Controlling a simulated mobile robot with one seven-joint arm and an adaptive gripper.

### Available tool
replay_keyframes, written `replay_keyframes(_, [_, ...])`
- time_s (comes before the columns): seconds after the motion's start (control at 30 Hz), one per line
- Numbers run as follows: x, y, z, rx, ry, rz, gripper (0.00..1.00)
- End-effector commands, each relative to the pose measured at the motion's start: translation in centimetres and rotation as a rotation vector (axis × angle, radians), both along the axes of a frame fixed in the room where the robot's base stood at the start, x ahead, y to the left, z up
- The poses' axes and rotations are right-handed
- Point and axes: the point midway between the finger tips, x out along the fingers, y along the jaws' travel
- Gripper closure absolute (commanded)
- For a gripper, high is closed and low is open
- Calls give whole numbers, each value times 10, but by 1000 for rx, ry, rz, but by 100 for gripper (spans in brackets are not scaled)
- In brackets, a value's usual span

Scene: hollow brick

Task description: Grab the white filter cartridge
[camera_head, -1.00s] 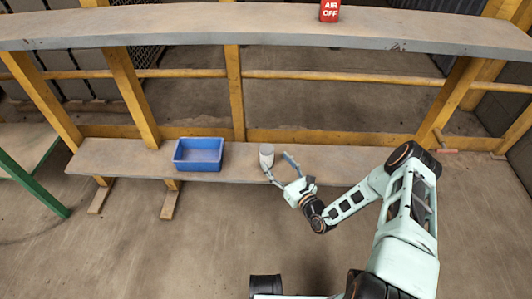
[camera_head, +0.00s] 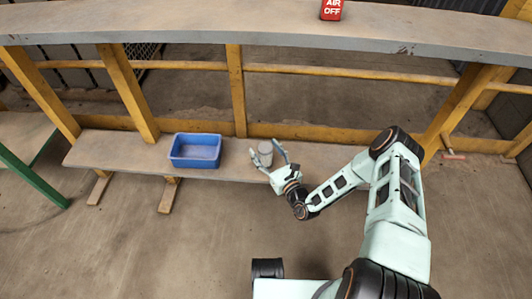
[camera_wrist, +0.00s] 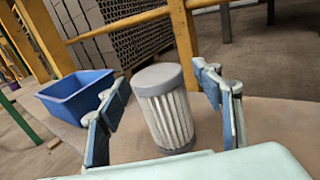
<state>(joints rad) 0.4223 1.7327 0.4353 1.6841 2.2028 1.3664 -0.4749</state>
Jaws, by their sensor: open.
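The white filter cartridge (camera_head: 265,152) stands upright on the low wooden shelf (camera_head: 120,152). In the wrist view the cartridge (camera_wrist: 165,112) shows pleated white sides and a grey cap. My gripper (camera_head: 267,153) is open, with one finger on each side of the cartridge. In the wrist view the fingers (camera_wrist: 163,100) flank it, with a visible gap on both sides. The left finger is farther from it than the right one. The cartridge's lower front edge is close to my gripper's palm in that view.
A blue bin (camera_head: 196,150) stands on the same shelf to the left of the cartridge; it also shows in the wrist view (camera_wrist: 75,97). A higher shelf (camera_head: 200,30) carries a red "AIR OFF" block (camera_head: 332,10). Yellow wooden posts (camera_head: 236,90) rise behind the low shelf.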

Motion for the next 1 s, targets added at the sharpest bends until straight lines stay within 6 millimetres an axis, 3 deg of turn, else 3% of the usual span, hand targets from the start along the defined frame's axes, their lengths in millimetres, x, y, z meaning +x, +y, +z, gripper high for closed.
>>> replay_keyframes(0.2, [0, 0, 0, 0, 0, 0, 41])
replay_keyframes(0.63, [0, 0, 0, 0, 0, 0, 88])
replay_keyframes(1.0, [1, -1, 4, 1, -1, 0, 88])
